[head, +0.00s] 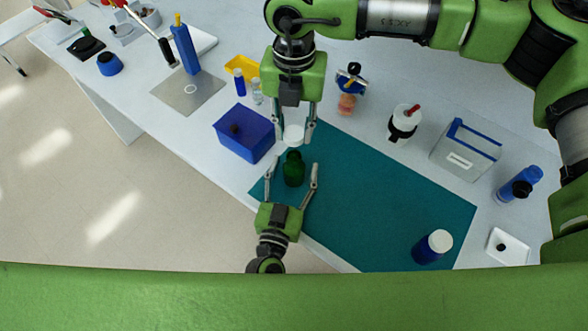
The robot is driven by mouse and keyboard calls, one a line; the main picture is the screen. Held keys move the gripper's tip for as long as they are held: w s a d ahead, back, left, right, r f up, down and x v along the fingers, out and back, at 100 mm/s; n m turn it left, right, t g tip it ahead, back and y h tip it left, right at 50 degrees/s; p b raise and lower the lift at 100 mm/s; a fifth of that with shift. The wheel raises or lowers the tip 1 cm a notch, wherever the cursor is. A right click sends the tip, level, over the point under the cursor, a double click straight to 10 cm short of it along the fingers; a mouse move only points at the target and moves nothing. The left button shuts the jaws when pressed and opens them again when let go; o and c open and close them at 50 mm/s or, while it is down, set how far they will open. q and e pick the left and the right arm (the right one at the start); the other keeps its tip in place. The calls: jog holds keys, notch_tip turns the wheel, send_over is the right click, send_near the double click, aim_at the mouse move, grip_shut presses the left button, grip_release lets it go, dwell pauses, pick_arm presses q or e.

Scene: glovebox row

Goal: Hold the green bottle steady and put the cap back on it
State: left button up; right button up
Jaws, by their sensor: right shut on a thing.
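A green bottle (294,172) stands near the left corner of the teal mat (385,190). My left gripper (292,168) comes from the near side, with one finger on each side of the bottle. Gaps show between its fingers and the bottle, so it is open. My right gripper (294,138) points down just beyond the bottle in the picture. It is shut on a white cap (293,131), close to the bottle's neck. I cannot tell the exact height gap between cap and bottle.
A blue bin (243,139) stands close to the left of both grippers. A blue bottle with a white cap (431,247) stands on the mat's near right part. A clear box with a blue edge (465,152) stands at the right. The mat's middle is clear.

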pick_arm(q)
grip_shut()
pick_arm(e)
send_over(294, 151)
jog(key=s, duration=0.2)
jog(key=shift+w+f, duration=0.15)
jog(key=shift+f, duration=1.1)
jog(key=shift+w+f, duration=0.1)
jog(key=shift+f, duration=1.15)
jog(key=shift+f, duration=0.9)
jog(key=shift+f, duration=0.55)
